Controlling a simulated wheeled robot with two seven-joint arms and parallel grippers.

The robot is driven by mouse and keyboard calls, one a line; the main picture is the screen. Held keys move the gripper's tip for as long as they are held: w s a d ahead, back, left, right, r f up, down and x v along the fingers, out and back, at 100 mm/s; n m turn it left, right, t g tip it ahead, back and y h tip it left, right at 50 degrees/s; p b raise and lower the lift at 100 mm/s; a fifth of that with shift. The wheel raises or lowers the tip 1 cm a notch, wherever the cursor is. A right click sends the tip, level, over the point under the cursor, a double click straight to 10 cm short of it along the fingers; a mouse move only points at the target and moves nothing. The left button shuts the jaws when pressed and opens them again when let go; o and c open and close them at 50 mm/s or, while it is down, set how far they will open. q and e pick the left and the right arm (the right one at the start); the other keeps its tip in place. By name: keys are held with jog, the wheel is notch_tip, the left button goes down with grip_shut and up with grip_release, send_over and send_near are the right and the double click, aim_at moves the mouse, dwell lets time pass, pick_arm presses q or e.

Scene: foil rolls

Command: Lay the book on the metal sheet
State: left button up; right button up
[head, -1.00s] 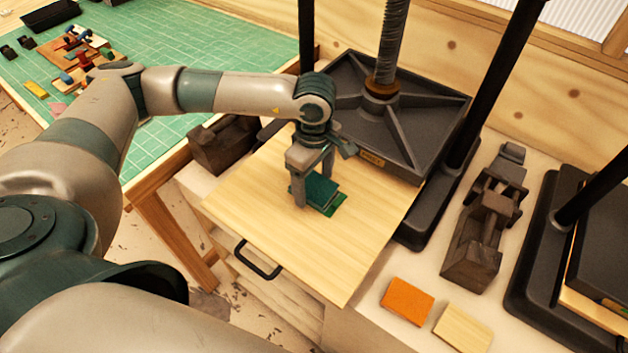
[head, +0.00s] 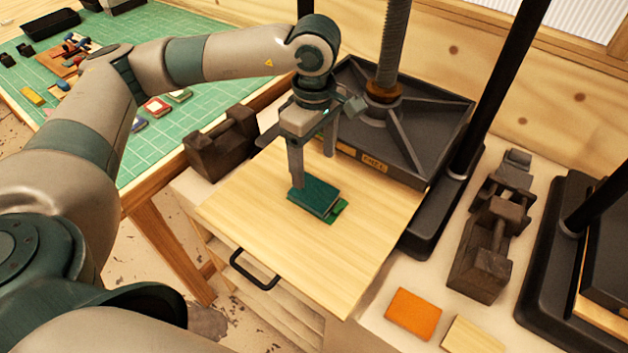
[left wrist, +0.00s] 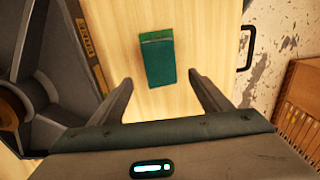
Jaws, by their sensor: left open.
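A dark teal book (head: 316,196) lies flat on the pale wooden board of the press. A thin bright green sheet (head: 338,211) sticks out from under its right side, so the book seems to rest on it; most of the sheet is hidden. I cannot tell whether this sheet is metal. In the left wrist view the book (left wrist: 160,65) lies ahead, between and beyond the fingertips. My left gripper (head: 312,169) is open and empty, just above the book, with its fingers apart from it. My right gripper is not in view.
The board (head: 350,265) has a black handle (head: 254,270) at its front. The black press plate (head: 400,125) and screw stand behind. Dark iron blocks (head: 222,143) flank the board. An orange book (head: 413,314) lies at front right. A green cutting mat (head: 130,85) is at left.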

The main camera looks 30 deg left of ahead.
pick_arm(q)
jog(key=shift+r+b, duration=0.45)
jog(key=shift+r, duration=1.2)
jog(key=shift+d, duration=0.1)
